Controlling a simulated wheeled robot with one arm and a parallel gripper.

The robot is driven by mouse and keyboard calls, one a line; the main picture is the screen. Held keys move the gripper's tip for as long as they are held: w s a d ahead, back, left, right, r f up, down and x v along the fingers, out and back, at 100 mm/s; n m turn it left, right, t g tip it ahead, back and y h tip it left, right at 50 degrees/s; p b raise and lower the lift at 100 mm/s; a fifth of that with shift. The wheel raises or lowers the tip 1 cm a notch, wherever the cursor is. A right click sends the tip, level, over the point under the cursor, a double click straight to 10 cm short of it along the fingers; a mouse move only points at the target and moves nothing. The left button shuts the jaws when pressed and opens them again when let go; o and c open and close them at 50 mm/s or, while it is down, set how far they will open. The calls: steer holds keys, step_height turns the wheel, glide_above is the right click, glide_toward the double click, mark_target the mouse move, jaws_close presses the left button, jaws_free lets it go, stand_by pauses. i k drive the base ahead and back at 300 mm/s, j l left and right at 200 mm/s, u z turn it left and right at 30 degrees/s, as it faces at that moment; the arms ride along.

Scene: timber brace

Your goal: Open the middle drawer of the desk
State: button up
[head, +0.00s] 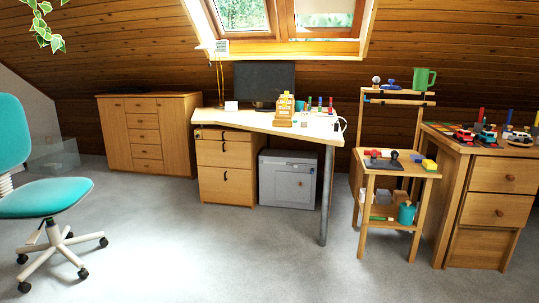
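The desk (265,124) has a pale top and stands near the middle of the head view, against the back wall. Under its left end is a wooden drawer unit (203,185). The unit has a thin top drawer, a middle drawer (212,156) and a taller bottom drawer (212,188). The middle drawer has a small dark handle (224,147) near its upper edge. All its drawers look closed. My gripper is not in view.
Grey carpet (185,240) lies clear before the desk. A teal swivel chair (45,197) stands at left. A metal desk leg (327,200), a grey box (287,180), a small shelf (400,172) and a drawer cabinet (497,178) stand right of the unit.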

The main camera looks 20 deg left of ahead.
mark_target(231, 154)
steer(key=i+j, duration=0.7)
steer(key=j, duration=0.15)
steer(key=i+j+z, duration=0.1)
steer(key=i+j, duration=0.55)
steer(key=j, duration=0.2)
steer(key=i+j, duration=0.3)
steer(key=j, duration=0.15)
steer(key=i+j, duration=0.35)
steer(key=i+j+z, duration=0.1)
steer(key=i+j, duration=0.2)
steer(key=j, duration=0.25)
steer(key=i+j, duration=0.3)
steer(key=j, duration=0.15)
